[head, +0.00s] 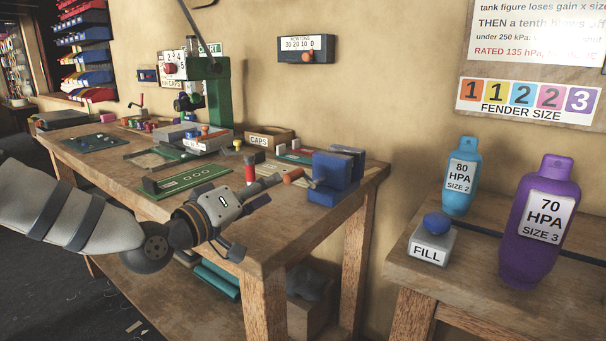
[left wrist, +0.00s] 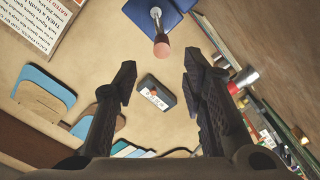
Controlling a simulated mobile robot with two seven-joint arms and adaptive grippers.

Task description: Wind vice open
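The blue vice (head: 338,178) stands at the right end of the workbench. An orange-red grip (head: 293,175) shows just to its left. In the left wrist view, part of the blue vice (left wrist: 160,12) is at the top edge, with a metal rod ending in a pinkish grip (left wrist: 162,48). My left gripper (head: 258,216) is over the bench's front right edge, left of the vice. Its fingers are spread wide and empty in the left wrist view (left wrist: 160,70), with the pinkish grip beyond the gap, apart from both fingers. How far the jaws are open cannot be told.
The workbench (head: 110,178) carries a green machine (head: 218,95), a green board (head: 187,180), a caps box (head: 270,139) and a red upright item (head: 249,172) close to my left gripper. At right, a side table (head: 400,268) holds blue (head: 460,190) and purple bottles (head: 530,255).

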